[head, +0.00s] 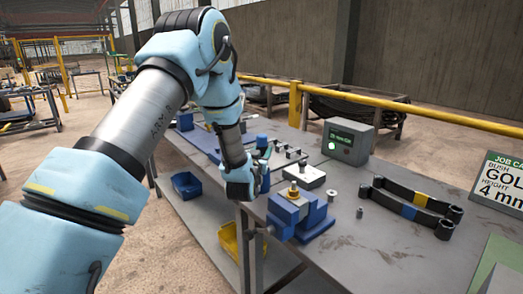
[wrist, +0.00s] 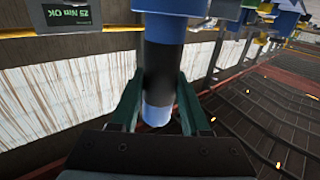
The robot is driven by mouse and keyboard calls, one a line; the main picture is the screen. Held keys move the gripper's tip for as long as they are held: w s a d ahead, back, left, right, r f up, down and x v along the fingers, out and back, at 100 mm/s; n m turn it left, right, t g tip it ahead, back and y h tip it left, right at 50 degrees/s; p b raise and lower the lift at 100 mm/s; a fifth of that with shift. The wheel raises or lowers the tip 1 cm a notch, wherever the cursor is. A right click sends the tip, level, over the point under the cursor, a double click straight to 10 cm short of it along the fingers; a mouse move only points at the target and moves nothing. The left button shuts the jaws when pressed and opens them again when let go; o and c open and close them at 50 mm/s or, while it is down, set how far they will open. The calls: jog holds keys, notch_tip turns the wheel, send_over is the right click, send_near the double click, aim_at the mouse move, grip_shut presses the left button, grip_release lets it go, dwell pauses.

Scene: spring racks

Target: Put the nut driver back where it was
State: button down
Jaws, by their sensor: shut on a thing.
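The nut driver, a blue cylinder with a black band, is in my gripper. In the wrist view the nut driver (wrist: 160,66) runs between the two dark green fingers of my gripper (wrist: 160,98), which are closed on it. In the head view my gripper (head: 265,158) is above the grey bench, left of the blue vise, and the blue top of the nut driver (head: 261,141) shows above the fingers. Its lower part is hidden by the gripper and wrist. I cannot pick out an empty holder for it.
A blue vise (head: 302,222) with a gold bush stands at the bench's front edge. Behind it are a white block (head: 305,178) and a green-screen box (head: 347,142). Two dark bars (head: 410,204) lie to the right. Blue (head: 186,186) and yellow (head: 229,241) bins are lower down.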

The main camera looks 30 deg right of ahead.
dwell(0.3)
jog(key=shift+c, duration=1.9)
grip_release()
jog(key=shift+f, duration=0.1)
jog(key=shift+r, duration=0.2)
jog(key=b+v, duration=0.4)
jog(key=v, duration=0.8)
